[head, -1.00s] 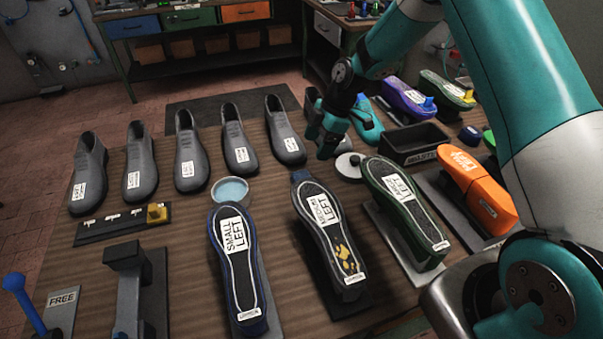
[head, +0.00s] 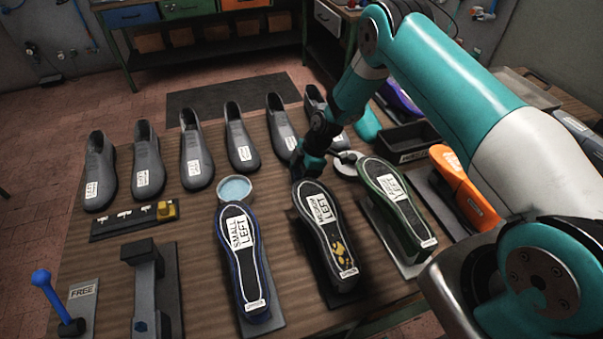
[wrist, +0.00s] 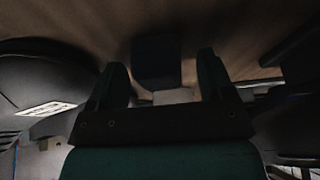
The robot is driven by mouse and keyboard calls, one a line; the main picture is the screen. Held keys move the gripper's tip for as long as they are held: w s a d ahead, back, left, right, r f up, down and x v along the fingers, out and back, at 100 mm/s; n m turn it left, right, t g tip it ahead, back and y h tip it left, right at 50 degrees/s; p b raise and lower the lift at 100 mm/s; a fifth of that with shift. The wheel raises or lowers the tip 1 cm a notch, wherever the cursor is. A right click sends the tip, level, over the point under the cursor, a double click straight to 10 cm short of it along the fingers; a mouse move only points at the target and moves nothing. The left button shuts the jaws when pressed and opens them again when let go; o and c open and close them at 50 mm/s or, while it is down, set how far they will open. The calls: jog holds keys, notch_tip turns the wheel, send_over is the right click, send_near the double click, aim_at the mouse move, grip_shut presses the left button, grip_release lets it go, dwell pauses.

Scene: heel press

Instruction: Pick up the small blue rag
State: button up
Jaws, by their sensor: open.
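I cannot make out the small blue rag for certain in either view now. In the wrist view, a dark, slightly bluish block-like thing (wrist: 157,58) lies between my open fingers, with a pale piece (wrist: 175,96) just below it. It is too dim to tell what it is. My gripper (head: 301,176) is low over the bench in the head view, at the toe end of the MEDIUM LEFT last (head: 318,213). In the wrist view my gripper (wrist: 162,66) is open, with one finger on each side of the dark thing. No contact can be seen.
Grey shoes (head: 194,150) stand in a row behind. A round blue-topped dish (head: 234,188) is left of my gripper, and a pale round dish (head: 346,165) is to its right. The SMALL LEFT last (head: 240,262) and a green last (head: 398,205) stand in front.

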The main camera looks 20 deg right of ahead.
jog(key=shift+c, duration=0.2)
jog(key=c, duration=1)
jog(key=shift+o, duration=0.2)
notch_tip(320, 180, up, 20)
jog(key=b, duration=0.6)
jog(key=shift+b, duration=0.4)
jog(key=o, duration=0.4)
jog(key=c, duration=0.3)
jog(key=shift+d, duration=0.1)
